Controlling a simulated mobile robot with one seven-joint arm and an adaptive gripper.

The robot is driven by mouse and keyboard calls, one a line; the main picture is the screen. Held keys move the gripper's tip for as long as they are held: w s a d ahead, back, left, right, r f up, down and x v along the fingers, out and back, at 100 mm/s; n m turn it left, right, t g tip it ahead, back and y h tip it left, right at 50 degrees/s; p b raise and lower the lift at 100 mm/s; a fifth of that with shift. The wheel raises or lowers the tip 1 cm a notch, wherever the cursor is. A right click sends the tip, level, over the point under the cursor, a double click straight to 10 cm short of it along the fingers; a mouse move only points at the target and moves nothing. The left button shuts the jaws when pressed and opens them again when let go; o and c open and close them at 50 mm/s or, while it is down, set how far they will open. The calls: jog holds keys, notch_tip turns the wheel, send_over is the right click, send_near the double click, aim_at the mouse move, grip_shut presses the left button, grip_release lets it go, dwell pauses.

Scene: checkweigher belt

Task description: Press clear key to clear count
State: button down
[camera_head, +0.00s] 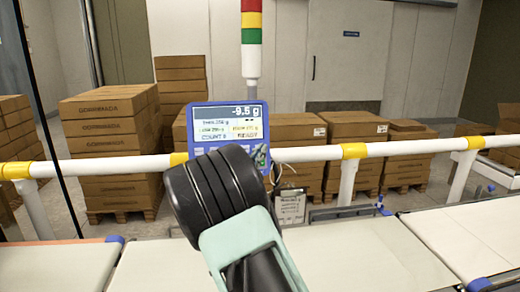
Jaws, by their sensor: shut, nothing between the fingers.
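The blue checkweigher terminal (228,105) stands behind the belt in the middle of the view. Its screen (228,123) reads -9.5 g, with a count line at lower left, its digit too small to read surely, and READY at lower right. A row of small keys (205,152) runs under the screen, mostly hidden by my arm. I cannot make out which is the clear key. My gripper (262,158) shows only in part beyond my arm, at the terminal's lower right corner. It is shut and empty; whether it touches a key cannot be told.
A white guard rail (400,147) with yellow bands crosses at the terminal's height. White belts (370,250) lie in front. A red, yellow and green signal tower (252,37) rises above the terminal. Stacked cartons (110,145) stand behind the rail. A dark thin post (50,130) is at left.

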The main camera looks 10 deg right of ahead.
jog(key=s, duration=0.3)
jog(key=shift+r, duration=0.4)
